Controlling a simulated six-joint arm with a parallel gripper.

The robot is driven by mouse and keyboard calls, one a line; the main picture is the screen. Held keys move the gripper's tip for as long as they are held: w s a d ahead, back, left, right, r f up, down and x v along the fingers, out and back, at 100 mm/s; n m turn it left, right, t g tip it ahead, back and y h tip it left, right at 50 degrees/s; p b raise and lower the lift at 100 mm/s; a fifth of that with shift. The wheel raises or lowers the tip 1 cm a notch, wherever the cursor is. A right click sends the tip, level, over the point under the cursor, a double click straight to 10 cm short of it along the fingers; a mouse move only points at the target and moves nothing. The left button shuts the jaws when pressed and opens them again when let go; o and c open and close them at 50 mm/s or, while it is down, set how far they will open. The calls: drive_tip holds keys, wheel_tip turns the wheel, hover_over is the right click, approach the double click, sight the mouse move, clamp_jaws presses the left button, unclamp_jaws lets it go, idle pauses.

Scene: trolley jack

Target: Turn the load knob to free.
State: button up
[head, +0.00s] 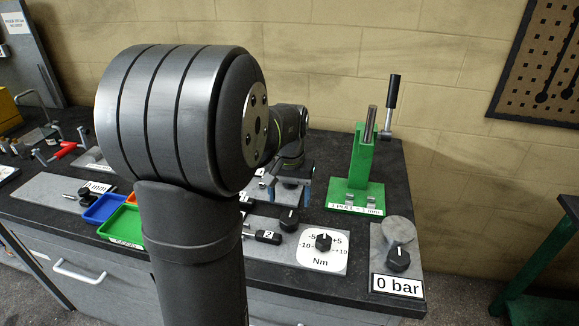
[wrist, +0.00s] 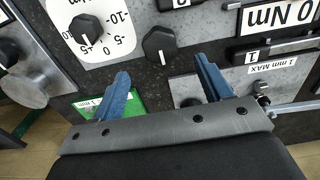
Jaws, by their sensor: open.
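No label reading load or free is legible, so I cannot tell for sure which knob is the load knob. A black knob with a white pointer line (wrist: 159,44) stands on the dark bench top; the head view also shows it (head: 289,219). A second black knob (head: 323,242) sits on a white Nm dial marked -10 to +10 and also shows in the wrist view (wrist: 86,29). A third black knob (head: 398,258) is by the 0 bar label. My gripper (wrist: 163,70) is open and empty, its blue fingers apart and above the bench, with the first knob beyond their tips.
A green stand with a lever (head: 364,165) rises behind my gripper. Black numbered handles (head: 266,237) lie near the first knob. Blue and green bins (head: 118,225) are at left, partly behind my arm. A 0 Nm label (wrist: 280,15) shows in the wrist view.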

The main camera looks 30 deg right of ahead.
sight(289, 217)
wheel_tip(289, 217, up, 10)
idle(0.3)
idle(0.4)
wheel_tip(289, 217, down, 17)
drive_tip(key=shift+f, duration=0.15)
idle(0.5)
